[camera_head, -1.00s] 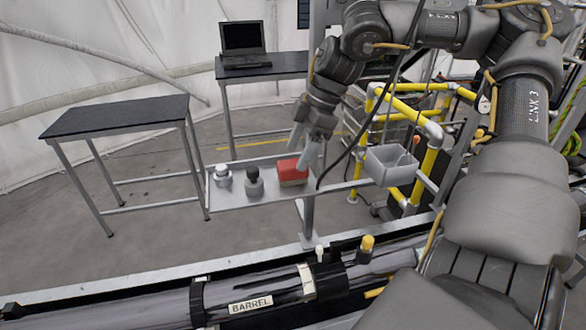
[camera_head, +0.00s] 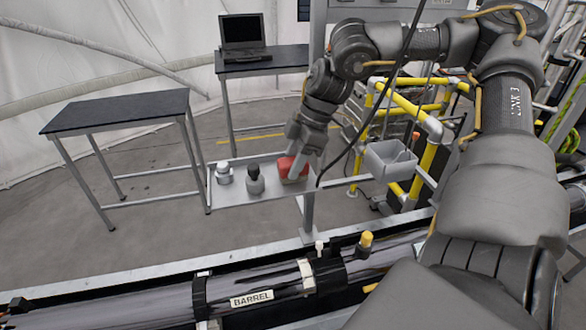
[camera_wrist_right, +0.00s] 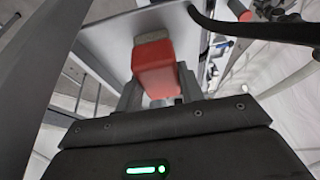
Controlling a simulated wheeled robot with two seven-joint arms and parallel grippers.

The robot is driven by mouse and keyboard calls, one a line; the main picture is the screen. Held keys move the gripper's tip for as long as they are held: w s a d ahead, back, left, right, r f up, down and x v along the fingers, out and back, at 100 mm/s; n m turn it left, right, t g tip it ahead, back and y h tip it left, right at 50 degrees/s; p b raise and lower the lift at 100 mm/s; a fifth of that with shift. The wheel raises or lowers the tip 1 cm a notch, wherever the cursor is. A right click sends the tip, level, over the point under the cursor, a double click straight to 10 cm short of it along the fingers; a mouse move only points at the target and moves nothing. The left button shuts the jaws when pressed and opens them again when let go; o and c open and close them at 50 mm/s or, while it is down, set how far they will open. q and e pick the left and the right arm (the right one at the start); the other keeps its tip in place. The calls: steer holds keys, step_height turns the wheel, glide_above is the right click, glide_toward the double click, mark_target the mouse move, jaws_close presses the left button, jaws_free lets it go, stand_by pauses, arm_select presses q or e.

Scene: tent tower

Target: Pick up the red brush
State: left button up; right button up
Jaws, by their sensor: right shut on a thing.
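The red brush (camera_head: 290,168) is a red block with a paler edge at the right end of the small grey tray shelf (camera_head: 228,197). My right gripper (camera_head: 303,160) reaches down to it, with its fingers on either side. In the right wrist view the red brush (camera_wrist_right: 157,68) sits between the fingers of the right gripper (camera_wrist_right: 158,92), its pale part at the far end. The right gripper is shut on it. Whether the brush still touches the shelf is unclear. My left gripper is in neither view.
A white-and-grey container (camera_head: 224,173) and a dark-topped grey one (camera_head: 255,179) stand left of the brush. A grey bin (camera_head: 390,160) and yellow rails (camera_head: 428,170) are to the right. A black cable hangs close by. The dark table (camera_head: 120,112) is bare.

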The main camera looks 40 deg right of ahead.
mark_target(291, 160)
steer(key=shift+r, duration=0.15)
steer(key=shift+w+r+b, duration=0.1)
steer(key=shift+r+b, duration=0.5)
steer(key=shift+b, duration=0.15)
steer(key=shift+b+v, duration=0.75)
steer(key=shift+v, duration=0.15)
steer(key=s+d+b, duration=0.2)
steer(key=s+d, duration=0.2)
steer(key=d, duration=0.3)
steer(key=s+d+b, duration=0.3)
steer(key=s+d, duration=0.1)
steer(key=d, duration=0.4)
steer(key=shift+s+r, duration=0.15)
steer(key=shift+s, duration=0.15)
